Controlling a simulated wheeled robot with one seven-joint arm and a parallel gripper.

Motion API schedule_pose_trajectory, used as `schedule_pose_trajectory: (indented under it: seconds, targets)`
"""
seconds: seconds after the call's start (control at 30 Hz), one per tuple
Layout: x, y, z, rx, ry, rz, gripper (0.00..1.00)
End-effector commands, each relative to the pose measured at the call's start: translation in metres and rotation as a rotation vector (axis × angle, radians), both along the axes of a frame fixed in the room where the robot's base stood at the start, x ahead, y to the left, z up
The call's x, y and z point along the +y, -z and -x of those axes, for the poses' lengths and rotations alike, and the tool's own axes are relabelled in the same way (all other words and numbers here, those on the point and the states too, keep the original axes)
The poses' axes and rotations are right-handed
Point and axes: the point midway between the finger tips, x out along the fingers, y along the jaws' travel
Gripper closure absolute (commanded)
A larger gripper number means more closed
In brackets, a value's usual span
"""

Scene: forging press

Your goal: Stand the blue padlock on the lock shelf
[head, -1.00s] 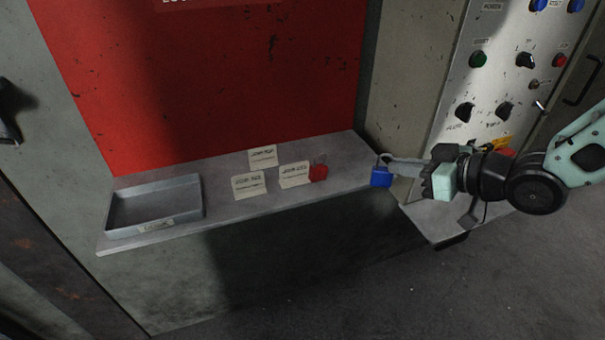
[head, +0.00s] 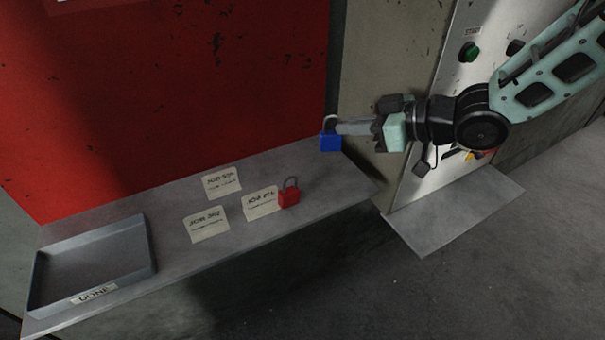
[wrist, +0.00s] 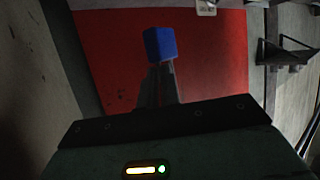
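The blue padlock (head: 330,142) is held at the tip of my gripper (head: 345,128), which is shut on its shackle end. In the wrist view the blue body (wrist: 160,44) shows beyond the two fingers (wrist: 158,82). In the head view the padlock appears over the right back part of the grey lock shelf (head: 335,195); I see no contact with the shelf. A red padlock (head: 289,198) stands on the shelf, left of and nearer than the blue one.
Several paper job cards, one of them beside the red padlock (head: 261,202), rest on the shelf. A grey tray marked DONE (head: 150,262) is at its left end. A red panel (head: 180,90) rises behind. The shelf's right end is bare. A control panel (head: 425,170) stands at right.

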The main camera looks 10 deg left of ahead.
Motion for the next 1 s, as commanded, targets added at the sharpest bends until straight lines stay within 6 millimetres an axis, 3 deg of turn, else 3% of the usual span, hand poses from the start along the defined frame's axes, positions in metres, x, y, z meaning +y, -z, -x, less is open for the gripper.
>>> schedule_pose_trajectory:
  seconds: [0.23, 0.67, 1.0]
  targets:
    - [0.001, 0.042, 0.001, 0.008, 0.0, -0.001, 1.0]
    - [0.0, 0.092, 0.001, 0.006, 0.0, 0.0, 1.0]
    - [0.0, 0.099, 0.0, 0.001, 0.0, 0.0, 1.0]
